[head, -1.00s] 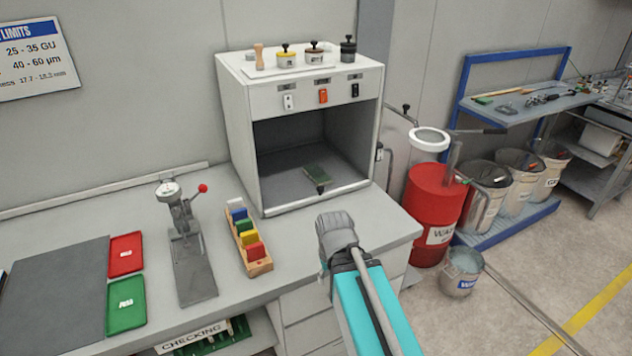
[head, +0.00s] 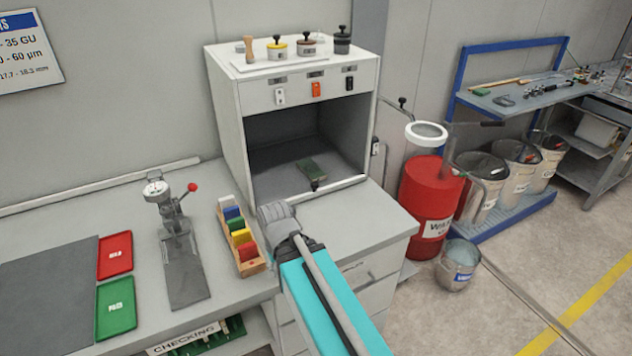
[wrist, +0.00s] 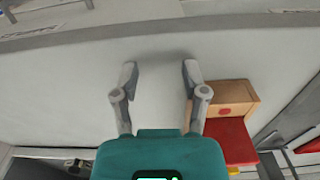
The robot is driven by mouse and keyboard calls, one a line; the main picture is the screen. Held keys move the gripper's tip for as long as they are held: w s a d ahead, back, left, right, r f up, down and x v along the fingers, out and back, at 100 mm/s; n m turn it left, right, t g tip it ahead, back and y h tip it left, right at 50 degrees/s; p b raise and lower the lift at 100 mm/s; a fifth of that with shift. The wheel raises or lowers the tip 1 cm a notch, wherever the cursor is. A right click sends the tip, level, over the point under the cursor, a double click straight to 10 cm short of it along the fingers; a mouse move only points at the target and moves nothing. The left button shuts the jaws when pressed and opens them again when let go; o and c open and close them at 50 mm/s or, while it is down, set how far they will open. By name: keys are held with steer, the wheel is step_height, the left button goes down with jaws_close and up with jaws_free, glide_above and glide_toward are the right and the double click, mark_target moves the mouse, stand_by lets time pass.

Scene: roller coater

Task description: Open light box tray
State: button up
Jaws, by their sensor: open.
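The light box (head: 225,130) is a grey cabinet with an open front, standing on the counter. Inside, its tray (head: 283,194) lies low in the opening with a pale front edge and a small black knob (head: 315,184) at the middle of that edge. A dark green piece (head: 312,169) lies on the tray, behind the knob. My gripper (head: 272,212) is in front of the light box, left of the knob and close to the rack of coloured cards. In the wrist view, my gripper (wrist: 158,76) has its two fingers apart, with nothing between them but pale surface.
The wooden rack of coloured cards (head: 249,268) stands just left of my gripper; its end also shows in the wrist view (wrist: 235,97). A test stand (head: 183,260) and red and green trays (head: 115,308) are further left. The counter right of my gripper (head: 372,212) is clear.

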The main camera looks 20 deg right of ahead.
steer(key=shift+o, duration=1.1)
steer(key=shift+r+p, duration=0.5)
steer(key=shift+p, duration=0.05)
steer(key=w+r+p, duration=0.3)
steer(key=r+p, duration=0.8)
step_height(320, 180, up, 4)
steer(key=n+t+y+p, duration=0.3)
steer(key=n, duration=0.6)
glide_above(315, 183)
steer(key=s+d, duration=0.4)
steer(key=shift+w+d+r, duration=0.1)
steer(key=shift+w+r, duration=0.05)
steer(key=shift+r, duration=0.05)
steer(key=shift+f, duration=0.2)
steer(key=b+x, duration=0.8)
steer(key=x, duration=0.1)
steer(key=b+x, duration=0.4)
steer(key=b, duration=0.1)
steer(key=shift+w+a+f, duration=0.15)
steer(key=shift+a, duration=0.2)
